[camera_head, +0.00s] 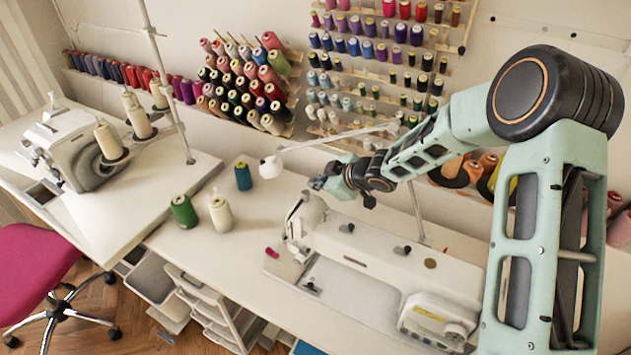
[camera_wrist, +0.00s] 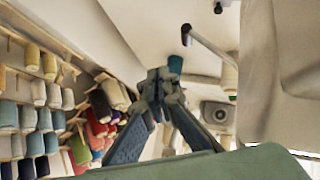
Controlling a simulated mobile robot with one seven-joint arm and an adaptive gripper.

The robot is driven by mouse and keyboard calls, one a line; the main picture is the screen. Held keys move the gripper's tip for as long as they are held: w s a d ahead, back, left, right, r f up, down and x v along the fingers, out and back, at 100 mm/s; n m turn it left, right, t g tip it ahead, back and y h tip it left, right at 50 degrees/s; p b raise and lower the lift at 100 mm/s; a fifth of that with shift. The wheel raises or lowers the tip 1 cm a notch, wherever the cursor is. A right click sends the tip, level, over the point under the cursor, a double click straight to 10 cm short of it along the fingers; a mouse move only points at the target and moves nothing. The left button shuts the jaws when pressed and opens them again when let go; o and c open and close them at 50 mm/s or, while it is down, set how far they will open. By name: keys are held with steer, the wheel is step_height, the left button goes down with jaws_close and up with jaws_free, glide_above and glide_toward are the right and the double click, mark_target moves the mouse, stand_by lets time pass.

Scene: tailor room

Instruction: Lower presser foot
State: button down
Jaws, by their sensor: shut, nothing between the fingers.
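The white sewing machine (camera_head: 365,245) stands on the right-hand table, with its needle head (camera_head: 303,215) at the left end of its arm. The presser foot area (camera_head: 298,252) below the head is too small to make out, and I cannot tell whether the foot is up or down. My gripper (camera_head: 318,183) is shut and empty, above and behind the needle head, apparently not touching it. In the wrist view my gripper (camera_wrist: 163,76) shows its fingertips together. A pale machine-like surface (camera_wrist: 280,80) fills the right there, with a dark-tipped rod (camera_wrist: 205,45) beside it that I cannot identify.
Green (camera_head: 184,212), cream (camera_head: 221,213) and blue (camera_head: 243,176) spools stand on the table left of the machine. Thread racks (camera_head: 250,80) line the wall behind. A second machine (camera_head: 75,150) is at the left.

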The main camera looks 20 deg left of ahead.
steer(key=shift+r, duration=0.15)
steer(key=shift+r+p, duration=0.7)
steer(key=shift+p, duration=0.25)
steer(key=v, duration=0.7)
steer(key=shift+s+r, duration=0.15)
steer(key=shift+d, duration=0.1)
